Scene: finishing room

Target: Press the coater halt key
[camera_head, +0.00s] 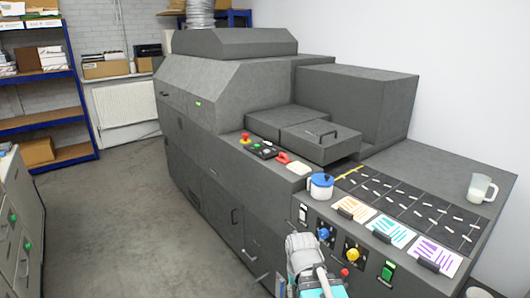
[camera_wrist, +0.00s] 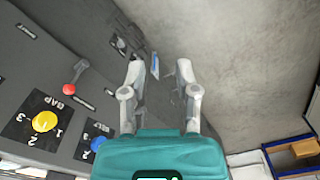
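The coater is the large grey machine (camera_head: 225,95) in the head view. On its top deck is a small black key panel (camera_head: 262,150) with a red mushroom button (camera_head: 245,138) on a yellow base beside it. I cannot read which key is marked halt.
Blue shelving (camera_head: 65,120) and a cabinet (camera_head: 22,235) stand at the left. The floor (camera_head: 130,215) between is clear.

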